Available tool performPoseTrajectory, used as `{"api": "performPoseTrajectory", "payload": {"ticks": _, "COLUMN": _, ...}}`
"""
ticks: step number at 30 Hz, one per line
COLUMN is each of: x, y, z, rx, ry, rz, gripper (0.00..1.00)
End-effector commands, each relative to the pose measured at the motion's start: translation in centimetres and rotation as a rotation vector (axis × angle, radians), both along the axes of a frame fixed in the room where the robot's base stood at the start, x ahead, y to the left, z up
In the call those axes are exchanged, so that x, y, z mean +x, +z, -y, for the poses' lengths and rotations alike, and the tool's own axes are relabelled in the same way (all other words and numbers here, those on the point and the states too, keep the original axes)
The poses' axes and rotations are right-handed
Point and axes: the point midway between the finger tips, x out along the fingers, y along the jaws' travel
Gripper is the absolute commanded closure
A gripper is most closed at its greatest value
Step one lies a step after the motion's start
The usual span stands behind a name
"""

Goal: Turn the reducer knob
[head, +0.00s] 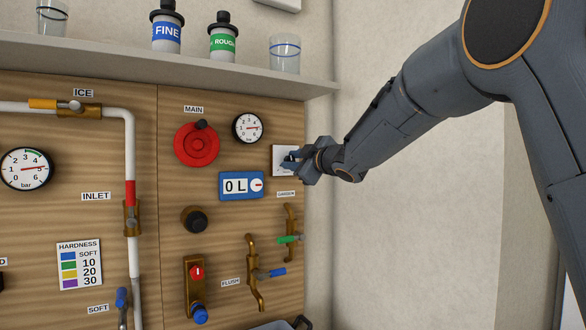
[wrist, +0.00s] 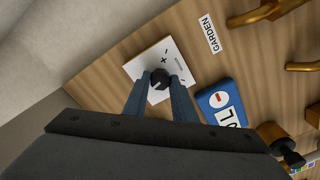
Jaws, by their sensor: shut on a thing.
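The reducer knob (wrist: 159,79) is a small black knob on a white square plate (wrist: 151,59) with plus and minus marks. In the head view the plate (head: 279,157) is on the right part of the wooden panel, and my gripper hides the knob. My gripper (wrist: 160,84) has its two fingers on either side of the knob, shut on it. In the head view my gripper (head: 296,162) reaches the plate from the right.
Close by are a blue counter (head: 241,186) reading 0 L, a round gauge (head: 248,128) and a red MAIN wheel (head: 198,145). A green-handled GARDEN tap (head: 290,238) is below. A shelf (head: 180,68) with bottles and glasses runs above.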

Motion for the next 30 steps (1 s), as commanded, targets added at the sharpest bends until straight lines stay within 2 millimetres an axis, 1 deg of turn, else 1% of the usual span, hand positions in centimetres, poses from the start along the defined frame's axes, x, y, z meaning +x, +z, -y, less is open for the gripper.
{"api": "performPoseTrajectory", "payload": {"ticks": 1, "x": 0.06, "y": -0.27, "z": 0.00, "rx": -0.037, "ry": -0.001, "rz": 0.026, "gripper": 0.98}}
{"api": "performPoseTrajectory", "payload": {"ticks": 30, "x": 0.05, "y": -0.51, "z": -0.05, "rx": -0.798, "ry": 0.000, "rz": 0.539, "gripper": 0.98}}
